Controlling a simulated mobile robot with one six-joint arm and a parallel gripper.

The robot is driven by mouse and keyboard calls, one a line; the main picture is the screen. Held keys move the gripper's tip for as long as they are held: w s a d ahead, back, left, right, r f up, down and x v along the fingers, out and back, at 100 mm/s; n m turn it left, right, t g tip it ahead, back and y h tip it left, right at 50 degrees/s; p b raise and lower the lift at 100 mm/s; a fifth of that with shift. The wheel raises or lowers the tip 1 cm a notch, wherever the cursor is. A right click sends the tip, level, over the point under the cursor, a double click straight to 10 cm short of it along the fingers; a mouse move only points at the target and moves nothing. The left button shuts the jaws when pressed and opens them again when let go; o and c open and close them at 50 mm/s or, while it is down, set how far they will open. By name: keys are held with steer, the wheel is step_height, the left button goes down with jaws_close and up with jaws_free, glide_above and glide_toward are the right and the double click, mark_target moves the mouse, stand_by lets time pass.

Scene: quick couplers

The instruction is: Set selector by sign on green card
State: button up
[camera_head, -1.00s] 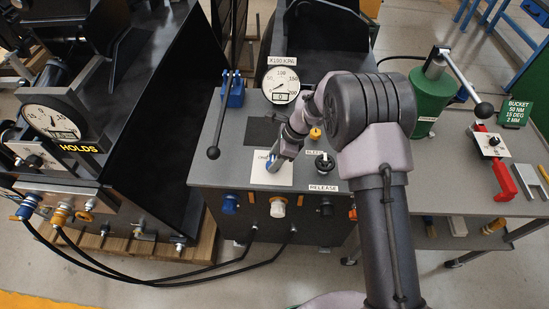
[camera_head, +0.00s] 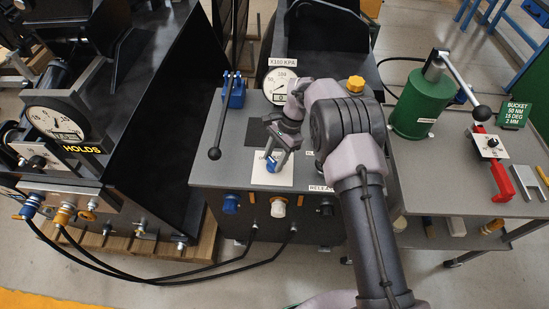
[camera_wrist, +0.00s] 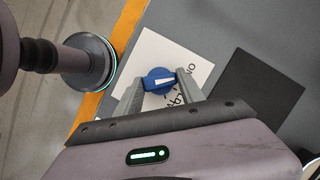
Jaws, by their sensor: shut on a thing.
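The selector is a blue knob (camera_wrist: 159,80) with a white pointer mark, on a white labelled plate (camera_wrist: 152,50). My gripper (camera_wrist: 160,88) is shut on the knob, one finger on each side, in the wrist view. The lettering on the plate is partly hidden by the fingers. In the head view my gripper (camera_head: 274,158) reaches down onto the plate (camera_head: 262,178), and the blue knob (camera_head: 272,164) shows only in part. The green card (camera_head: 514,113) stands at the back right and reads BUCKET, 50 NM, 15 DEG, 2 MM.
A dial gauge (camera_head: 279,85) stands behind the plate, and a blue lever valve (camera_head: 233,98) to its left. A green cylinder with a handle (camera_head: 412,105) and a red tool (camera_head: 498,176) stand on the right bench. My arm hides part of the panel right of the plate.

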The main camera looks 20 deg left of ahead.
steer(key=shift+n+h, duration=0.3)
steer(key=shift+n, duration=0.2)
steer(key=o, duration=1.4)
steer(key=shift+c, duration=0.2)
steer(key=p+v, duration=0.5)
steer(key=v, duration=1.2)
steer(key=shift+r, duration=0.15)
steer(key=shift+w+d, duration=0.1)
steer(key=shift+w, duration=0.05)
